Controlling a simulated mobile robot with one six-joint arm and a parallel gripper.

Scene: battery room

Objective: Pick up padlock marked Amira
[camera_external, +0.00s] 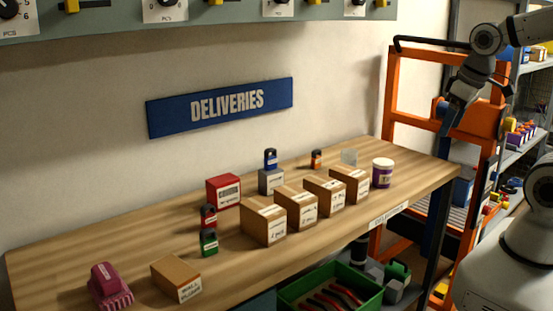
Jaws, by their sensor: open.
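Several padlocks are on the wooden table: a red one (208,217) and a green one (209,242) left of the cardboard boxes, a blue one (270,158) on top of a grey block (271,181), and a small orange one (316,159) near the wall. Their labels are too small to read, so I cannot tell which is marked Amira. My gripper (448,122) is open and empty, high beyond the table's right end, in front of the orange frame and apart from all the padlocks.
A row of cardboard boxes (264,221) crosses the table's middle, with a purple-white tub (382,173) at its right end. A red box (223,190) stands behind. A magenta object (108,286) and a carton (177,278) are at front left. The orange frame (395,95) stands right.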

